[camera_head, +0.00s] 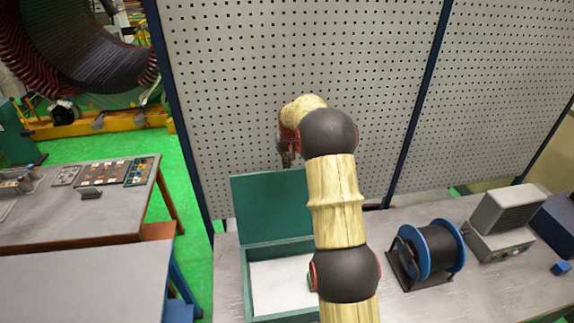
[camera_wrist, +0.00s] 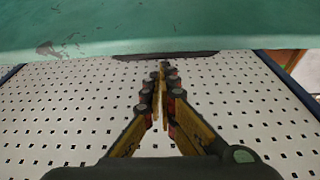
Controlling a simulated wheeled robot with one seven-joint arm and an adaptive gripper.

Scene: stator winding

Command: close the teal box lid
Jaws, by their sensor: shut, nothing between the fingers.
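The teal box (camera_head: 248,283) stands on the grey bench with its lid (camera_head: 268,205) raised upright at the back, so the box is open and its pale inside shows. My gripper (camera_head: 288,160) is above and behind the lid's top edge, partly hidden by my own arm. In the wrist view my gripper (camera_wrist: 162,68) is shut and empty, its fingertips together just below the edge of the teal lid (camera_wrist: 160,28). I cannot tell whether the tips touch the lid. My arm hides the right part of the box.
A perforated panel wall (camera_head: 300,60) stands close behind the bench. To the right of the box are a black and blue cable spool (camera_head: 430,250) and a grey machine (camera_head: 500,222). Bare bench (camera_head: 228,275) lies left of the box. Another table (camera_head: 80,215) stands at left.

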